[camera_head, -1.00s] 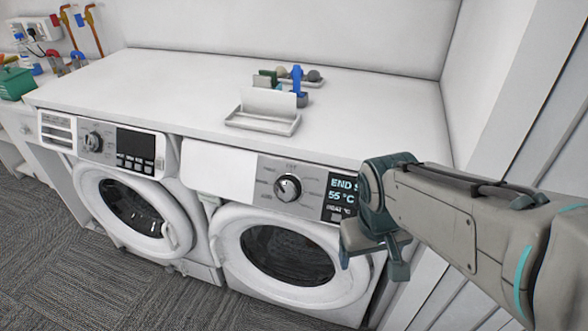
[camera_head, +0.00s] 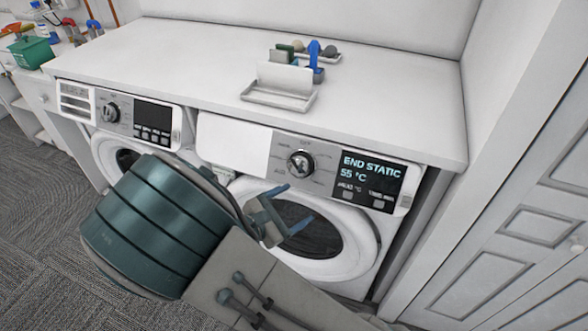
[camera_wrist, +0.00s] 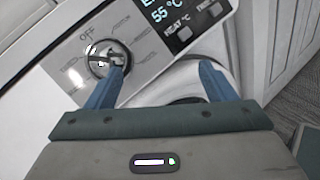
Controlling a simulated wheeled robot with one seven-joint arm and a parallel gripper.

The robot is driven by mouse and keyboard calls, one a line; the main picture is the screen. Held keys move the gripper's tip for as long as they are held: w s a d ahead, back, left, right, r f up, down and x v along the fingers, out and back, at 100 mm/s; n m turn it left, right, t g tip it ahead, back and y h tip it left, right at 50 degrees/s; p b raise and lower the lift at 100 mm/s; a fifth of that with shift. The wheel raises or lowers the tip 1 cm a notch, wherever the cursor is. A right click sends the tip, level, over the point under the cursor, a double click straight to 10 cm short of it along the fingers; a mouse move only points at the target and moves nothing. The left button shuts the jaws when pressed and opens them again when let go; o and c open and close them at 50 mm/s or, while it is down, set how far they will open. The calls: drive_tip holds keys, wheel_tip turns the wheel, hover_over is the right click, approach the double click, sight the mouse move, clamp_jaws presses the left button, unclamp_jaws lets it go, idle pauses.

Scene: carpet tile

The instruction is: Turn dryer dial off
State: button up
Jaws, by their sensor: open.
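The dryer dial (camera_head: 301,163) is a round silver knob on the right machine's panel, left of the lit display (camera_head: 371,179) reading "END STATIC" and "55 °C". In the wrist view the dial (camera_wrist: 108,58) sits at upper left, with an "OFF" label above and left of it. The left fingertip partly overlaps the dial there; I cannot tell whether they touch. The dial's exact setting is unclear. My gripper (camera_head: 290,207) is open and empty, in front of the right machine below the dial. Its two blue fingers (camera_wrist: 162,68) are spread in the wrist view.
The left machine has a similar dial (camera_head: 111,112) and a dark display. The white countertop (camera_head: 190,60) above holds a white tray (camera_head: 277,99) with small items. A panelled white door (camera_head: 510,220) stands at right. My arm covers part of both machines' fronts.

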sight(295, 170)
drive_tip(key=a+n+t+y, duration=0.2)
drive_tip(key=a+n+t, duration=0.2)
drive_tip(key=a, duration=0.3)
drive_tip(key=shift+n, duration=0.3)
drive_tip(key=p+x, duration=0.2)
drive_tip(key=x, duration=1.2)
drive_tip(key=shift+r, duration=0.1)
drive_tip(key=c, duration=1)
